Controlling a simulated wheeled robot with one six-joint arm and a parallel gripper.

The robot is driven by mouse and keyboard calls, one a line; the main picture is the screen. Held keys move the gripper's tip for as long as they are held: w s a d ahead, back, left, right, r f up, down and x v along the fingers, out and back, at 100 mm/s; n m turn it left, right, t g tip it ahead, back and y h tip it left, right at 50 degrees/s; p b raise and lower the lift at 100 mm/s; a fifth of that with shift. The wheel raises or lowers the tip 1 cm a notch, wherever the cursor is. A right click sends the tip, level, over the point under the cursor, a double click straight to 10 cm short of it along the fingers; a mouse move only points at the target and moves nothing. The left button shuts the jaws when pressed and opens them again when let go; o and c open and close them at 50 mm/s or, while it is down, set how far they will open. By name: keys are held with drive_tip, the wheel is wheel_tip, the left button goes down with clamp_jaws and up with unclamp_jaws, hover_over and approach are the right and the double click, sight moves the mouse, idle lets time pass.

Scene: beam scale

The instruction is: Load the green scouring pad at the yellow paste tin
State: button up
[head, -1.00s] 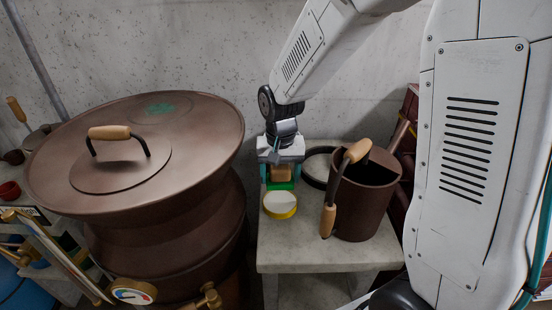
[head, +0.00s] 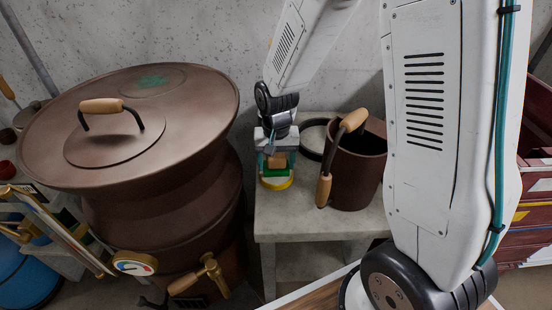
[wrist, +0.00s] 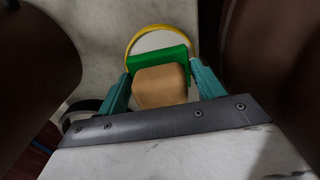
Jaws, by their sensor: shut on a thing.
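My gripper (head: 276,158) is shut on the tan block (wrist: 160,86) of the green scouring pad (wrist: 155,60), with one teal finger on each side. The pad also shows in the head view (head: 268,170). The yellow paste tin (head: 276,184) stands on the grey bench directly below the pad, and the pad hides most of its top. In the wrist view the tin (wrist: 157,40) shows its yellow rim and pale paste beyond the pad. I cannot tell whether the pad touches the paste.
A brown pot with wooden handles (head: 352,172) stands close right of the tin on the grey bench (head: 300,226). A dark ring (head: 313,138) lies behind it. A large brown lidded vessel (head: 160,212) with a gauge and tap stands left. The bench front is clear.

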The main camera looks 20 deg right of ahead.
drive_tip(key=shift+f, duration=0.55)
idle(1.8)
drive_tip(key=shift+r, duration=3.5)
